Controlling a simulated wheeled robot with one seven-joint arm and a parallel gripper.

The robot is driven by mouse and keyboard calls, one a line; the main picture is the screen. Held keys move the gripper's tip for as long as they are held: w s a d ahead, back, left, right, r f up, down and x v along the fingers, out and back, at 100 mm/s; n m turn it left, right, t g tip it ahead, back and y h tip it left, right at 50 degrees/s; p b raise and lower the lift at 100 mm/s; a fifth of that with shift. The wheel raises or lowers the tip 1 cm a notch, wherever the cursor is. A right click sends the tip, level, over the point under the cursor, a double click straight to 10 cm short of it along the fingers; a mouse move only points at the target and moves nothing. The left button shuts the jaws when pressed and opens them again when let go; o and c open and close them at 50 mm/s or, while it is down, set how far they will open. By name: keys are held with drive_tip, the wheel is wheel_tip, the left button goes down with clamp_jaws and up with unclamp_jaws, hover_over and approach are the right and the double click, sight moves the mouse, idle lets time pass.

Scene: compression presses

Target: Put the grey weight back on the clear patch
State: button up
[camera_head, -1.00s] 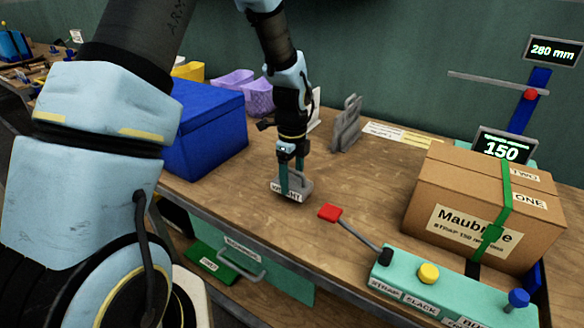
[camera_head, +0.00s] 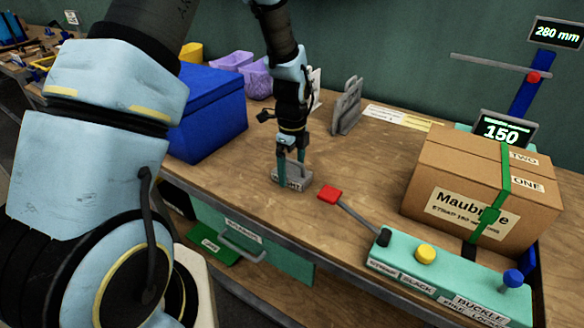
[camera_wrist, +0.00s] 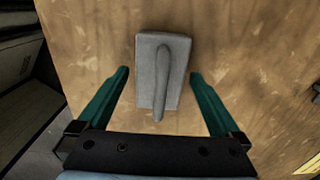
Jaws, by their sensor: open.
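The grey weight (camera_head: 295,176) is a block with a handle on top and a white label on its front. It stands on the wooden bench, left of the red lever knob. In the wrist view the weight (camera_wrist: 152,72) lies between the two green fingers, with a gap on each side. My gripper (camera_head: 291,160) is open around the weight, and in the wrist view the open fingers (camera_wrist: 158,88) do not touch it. The weight seems to rest on the bench. I cannot make out any marked edge of a clear patch around it.
A strapped cardboard box (camera_head: 480,190) stands at the right, behind a green control panel (camera_head: 440,275) with a red-knobbed lever (camera_head: 330,194). A blue box (camera_head: 205,115) is at the left. A grey rack (camera_head: 347,108) stands behind my gripper. The bench between is bare.

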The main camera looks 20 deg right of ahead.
wheel_tip(320, 180, up, 12)
drive_tip(key=shift+r+b, duration=0.15)
drive_tip(key=shift+b, duration=1.1)
drive_tip(key=s+a+n, duration=0.3)
drive_tip(key=a+n, duration=1)
drive_tip(key=s+a+n+t, duration=0.1)
drive_tip(key=s+a+n, duration=0.2)
drive_tip(key=a+n, duration=1.1)
drive_tip(key=shift+a+r+t, duration=0.25)
drive_tip(key=shift+r+t, duration=0.05)
drive_tip(key=shift+r, duration=0.1)
